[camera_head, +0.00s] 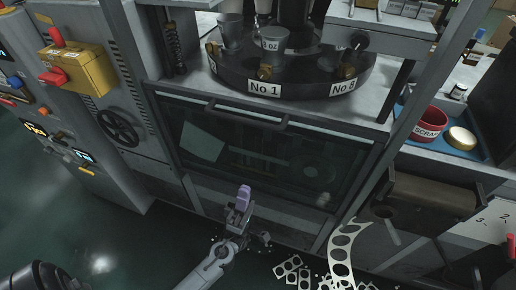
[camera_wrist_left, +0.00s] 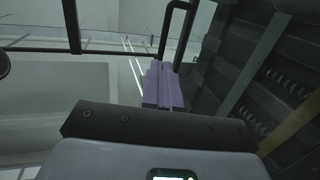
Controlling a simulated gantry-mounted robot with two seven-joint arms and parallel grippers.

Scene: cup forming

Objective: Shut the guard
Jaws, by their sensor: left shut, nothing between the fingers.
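The guard (camera_head: 258,152) is a dark see-through panel in a frame on the front of the machine, below the round turret. Its long bar handle (camera_head: 246,113) runs along its top edge. The turret above is uncovered. My left gripper (camera_head: 244,192) is in front of the guard's lower edge, below the handle and apart from it. Its purple fingers are shut and empty. In the left wrist view the fingers (camera_wrist_left: 163,86) point up, with a dark bar (camera_wrist_left: 178,32), seemingly the handle, beyond them. My right gripper is not in view.
The turret (camera_head: 290,84) carries metal cups and labels "No 1" and "No 8". A grey control cabinet (camera_head: 85,110) with a handwheel stands left. A red scrap bowl (camera_head: 425,122) sits at right. Punched metal strip (camera_head: 342,255) hangs at lower right, with scraps on the floor.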

